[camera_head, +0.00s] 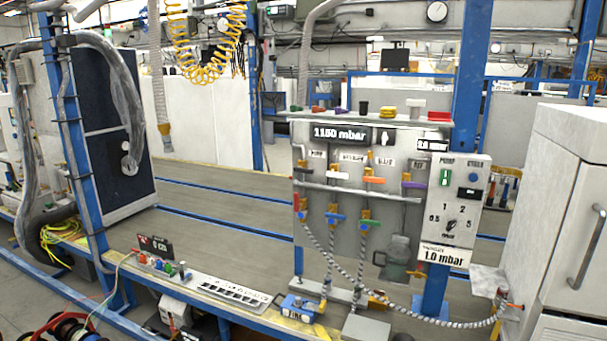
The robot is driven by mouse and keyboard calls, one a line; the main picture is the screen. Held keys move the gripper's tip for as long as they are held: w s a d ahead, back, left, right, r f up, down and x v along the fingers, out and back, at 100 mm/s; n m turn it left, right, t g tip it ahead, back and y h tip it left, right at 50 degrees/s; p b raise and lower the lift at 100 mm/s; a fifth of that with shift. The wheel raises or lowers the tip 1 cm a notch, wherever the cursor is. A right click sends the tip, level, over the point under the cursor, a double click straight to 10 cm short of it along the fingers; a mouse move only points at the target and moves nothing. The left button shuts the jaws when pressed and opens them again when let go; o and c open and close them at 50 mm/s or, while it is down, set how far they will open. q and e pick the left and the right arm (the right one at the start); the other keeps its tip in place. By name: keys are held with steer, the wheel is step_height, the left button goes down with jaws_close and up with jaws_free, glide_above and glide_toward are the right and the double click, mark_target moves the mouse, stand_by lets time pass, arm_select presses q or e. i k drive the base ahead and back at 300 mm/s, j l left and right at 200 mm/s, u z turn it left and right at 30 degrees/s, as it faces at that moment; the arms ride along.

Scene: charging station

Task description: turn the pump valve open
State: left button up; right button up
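A grey valve panel (345,215) stands on the bench, right of the picture's middle. Another valve (301,205) sits at the panel's left edge. A display reads 1150 mbar (340,133). Neither of my grippers shows.
A control box (459,200) with a dial and a 1.0 mbar display (444,255) is right of the panel. Braided hoses (440,315) hang below. A white cabinet (565,200) stands at right. A blue post (472,70) rises behind the box. Bench left of the panel is mostly clear.

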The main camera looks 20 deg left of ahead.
mark_target(300, 169)
steer(key=i+j, duration=0.8)
